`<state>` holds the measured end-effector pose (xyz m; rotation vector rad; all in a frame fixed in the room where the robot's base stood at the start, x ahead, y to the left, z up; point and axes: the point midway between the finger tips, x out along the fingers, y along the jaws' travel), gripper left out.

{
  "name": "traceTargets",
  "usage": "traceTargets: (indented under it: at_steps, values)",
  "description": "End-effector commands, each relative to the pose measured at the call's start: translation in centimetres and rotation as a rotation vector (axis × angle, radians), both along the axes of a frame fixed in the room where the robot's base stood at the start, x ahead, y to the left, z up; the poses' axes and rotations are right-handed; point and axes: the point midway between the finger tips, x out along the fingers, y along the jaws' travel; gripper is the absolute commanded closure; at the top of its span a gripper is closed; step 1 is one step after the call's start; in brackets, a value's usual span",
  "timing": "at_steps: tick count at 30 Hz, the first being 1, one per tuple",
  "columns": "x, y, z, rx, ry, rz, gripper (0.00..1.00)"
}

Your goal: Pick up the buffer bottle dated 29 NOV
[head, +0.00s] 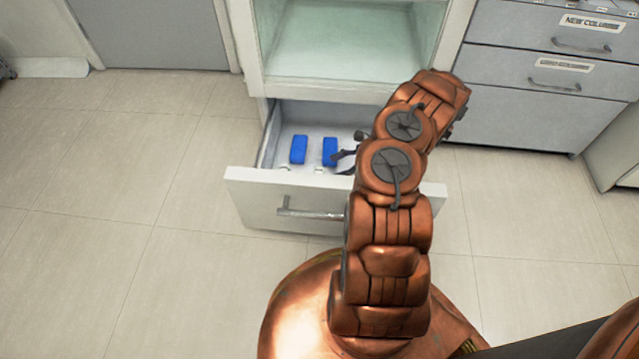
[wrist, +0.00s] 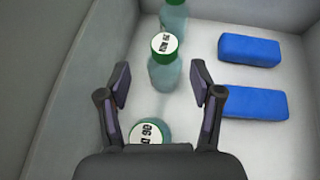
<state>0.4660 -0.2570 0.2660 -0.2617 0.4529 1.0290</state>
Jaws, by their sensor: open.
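Several clear bottles with green caps stand in a line in the open drawer in the wrist view. The middle bottle (wrist: 164,68) has a white round label on its cap, with dark print too small to read surely. A nearer bottle (wrist: 151,132) also has a printed cap label and is partly hidden by my gripper's body. A far bottle (wrist: 174,14) is cut off by the top edge. My gripper (wrist: 160,74) is open, with the middle bottle between its fingers in the picture. I cannot tell whether the fingertips are level with it or above it.
Two blue blocks (wrist: 249,50) (wrist: 253,102) lie right of the bottles. The drawer (head: 250,200) is pulled out under a cabinet (head: 345,85), its walls close around. A grey drawer unit (head: 540,110) stands at right. The floor at left is clear.

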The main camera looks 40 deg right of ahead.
Motion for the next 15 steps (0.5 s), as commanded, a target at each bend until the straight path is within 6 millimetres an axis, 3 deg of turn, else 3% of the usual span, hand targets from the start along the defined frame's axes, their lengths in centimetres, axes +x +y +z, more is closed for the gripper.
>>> traceTargets:
  at_steps: [10, 15]
  values:
    - [2.4, 3.2, -1.8, 0.001, 0.000, 0.002, 0.35]
    - [2.7, 3.6, -1.9, 0.001, -0.001, 0.001, 0.35]
